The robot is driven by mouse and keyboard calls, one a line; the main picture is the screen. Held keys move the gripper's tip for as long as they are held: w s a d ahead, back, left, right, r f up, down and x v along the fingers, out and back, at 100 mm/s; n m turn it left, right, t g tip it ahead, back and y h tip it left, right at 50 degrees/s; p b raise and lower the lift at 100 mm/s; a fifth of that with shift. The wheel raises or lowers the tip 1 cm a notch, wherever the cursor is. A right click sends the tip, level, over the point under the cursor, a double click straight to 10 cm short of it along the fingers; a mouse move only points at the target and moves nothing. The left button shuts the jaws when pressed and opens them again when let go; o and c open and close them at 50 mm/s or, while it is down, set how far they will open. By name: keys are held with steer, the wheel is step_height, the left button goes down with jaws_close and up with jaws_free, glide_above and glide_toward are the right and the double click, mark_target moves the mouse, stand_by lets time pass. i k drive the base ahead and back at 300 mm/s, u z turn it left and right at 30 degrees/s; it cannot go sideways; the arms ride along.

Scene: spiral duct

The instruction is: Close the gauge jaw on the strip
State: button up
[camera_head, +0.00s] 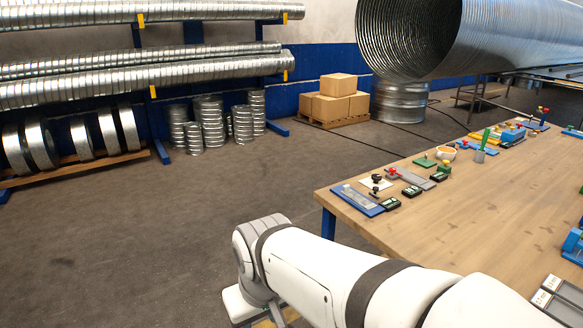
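Several small bench devices stand in a row along the far edge of the wooden table (450,215). A blue tray (357,200) with a pale flat strip-like piece on it lies near the left corner. Behind it is a black knob (376,179) on a white plate. A grey plate (412,179) with a red knob (393,171) lies to the right. I cannot tell which device is the gauge, or whether a jaw is open or shut; they are too small. My gripper's fingers do not show.
Labelled grey trays (560,298) lie at lower right. The table's middle is clear. Boxes (336,98), duct racks and open floor (170,235) lie beyond.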

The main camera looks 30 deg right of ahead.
mark_target(375, 188)
steer(key=z, duration=0.55)
steer(key=i, duration=0.85)
steer(key=z, duration=0.7)
steer(key=k, duration=0.85)
steer(key=z, duration=0.2)
steer(key=i, duration=1.35)
steer(key=u, duration=0.05)
